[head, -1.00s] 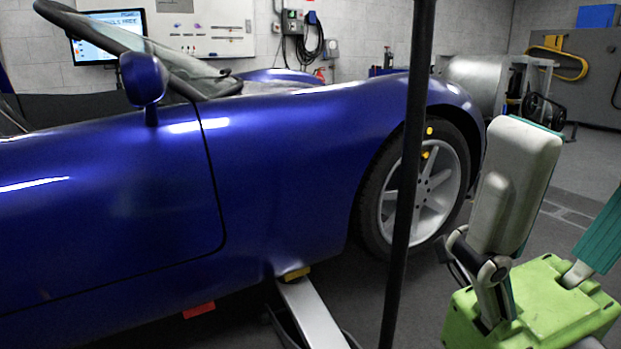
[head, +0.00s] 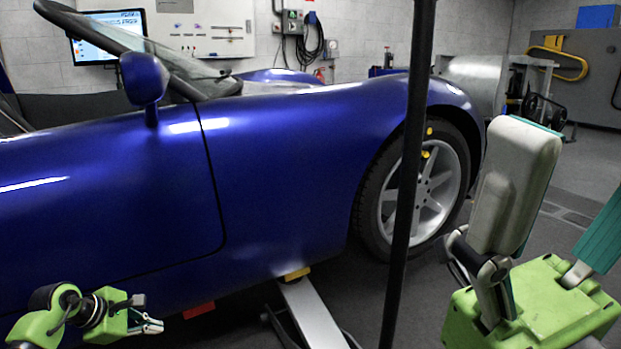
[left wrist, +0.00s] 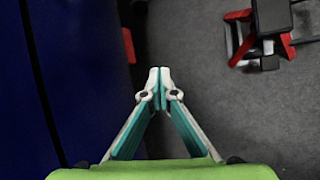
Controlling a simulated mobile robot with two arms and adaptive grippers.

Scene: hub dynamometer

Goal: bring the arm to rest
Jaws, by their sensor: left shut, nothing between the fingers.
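My left gripper (head: 157,326) shows at the lower left of the head view, beside the lower flank of the blue car (head: 290,150). In the left wrist view my left gripper (left wrist: 159,75) has its two fingertips together with nothing between them. They are over the grey floor, just right of the car's dark blue side (left wrist: 80,70). I cannot tell the exact gap to the car. Parts of my other arm show at the right of the head view, but its gripper is not seen.
A lift arm (head: 312,318) with a yellow pad (head: 297,273) reaches under the car. A dark upright post (head: 408,180) stands in front of the wheel (head: 425,190). A red and black stand (left wrist: 268,30) is on the floor at the upper right of the wrist view.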

